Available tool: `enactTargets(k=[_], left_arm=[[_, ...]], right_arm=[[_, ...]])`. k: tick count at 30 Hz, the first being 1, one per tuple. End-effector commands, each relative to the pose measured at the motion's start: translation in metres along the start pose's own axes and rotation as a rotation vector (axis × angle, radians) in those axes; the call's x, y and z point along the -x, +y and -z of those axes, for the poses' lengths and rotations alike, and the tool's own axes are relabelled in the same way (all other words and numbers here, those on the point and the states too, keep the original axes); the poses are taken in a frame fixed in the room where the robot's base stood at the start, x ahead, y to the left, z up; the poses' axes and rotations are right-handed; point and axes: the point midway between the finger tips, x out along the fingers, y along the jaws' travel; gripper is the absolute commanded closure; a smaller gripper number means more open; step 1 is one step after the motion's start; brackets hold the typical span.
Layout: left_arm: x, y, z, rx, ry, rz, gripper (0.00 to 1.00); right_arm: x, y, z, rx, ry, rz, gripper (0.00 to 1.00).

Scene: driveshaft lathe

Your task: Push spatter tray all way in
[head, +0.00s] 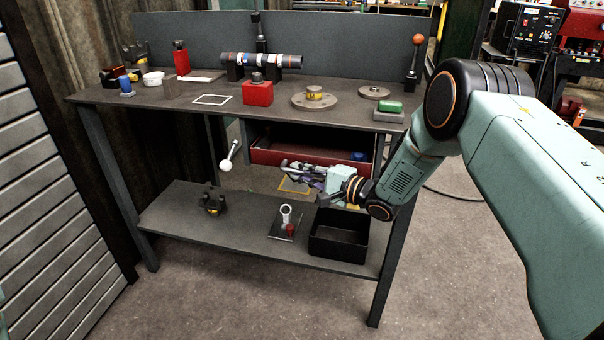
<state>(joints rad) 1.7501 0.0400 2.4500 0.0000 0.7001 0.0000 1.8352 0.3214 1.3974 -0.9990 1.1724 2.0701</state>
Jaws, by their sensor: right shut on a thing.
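A red tray (268,157), which I take to be the spatter tray, sits under the tabletop with its red front wall showing and a dark inside. A small blue thing (357,155) shows at its right end. My right gripper (286,165) reaches in from the right, below the tabletop, and its fingers are at the tray's front. The fingers look closed on its front edge; the exact contact is hard to see. The gripper and wrist cover part of the tray's lower front. My left gripper is not in view.
The workbench top (150,95) holds a shaft (262,60), a red block (257,93), round flanges and a green-topped block (389,107). A white-knobbed lever (226,165) hangs below. The lower shelf (180,225) carries a black bin (338,236). Floor in front is clear.

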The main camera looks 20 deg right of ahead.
Motion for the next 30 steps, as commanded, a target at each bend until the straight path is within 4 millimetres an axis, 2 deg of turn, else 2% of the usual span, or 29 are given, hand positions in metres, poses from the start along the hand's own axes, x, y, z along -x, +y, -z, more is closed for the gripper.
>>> enactTargets(k=[12,13,20,30], left_arm=[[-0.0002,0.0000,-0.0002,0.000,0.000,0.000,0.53],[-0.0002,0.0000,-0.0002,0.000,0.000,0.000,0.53],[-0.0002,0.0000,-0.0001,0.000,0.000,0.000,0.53],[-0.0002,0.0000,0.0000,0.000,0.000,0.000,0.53]], right_arm=[[-0.0007,-0.0050,0.0048,0.003,0.009,0.009,1.00],[-0.0008,-0.0051,0.0051,0.003,0.010,0.009,0.86],[-0.0011,-0.0041,0.0049,0.002,0.007,0.007,0.66],[0.0002,-0.0028,0.0049,0.001,0.005,0.004,0.64]])
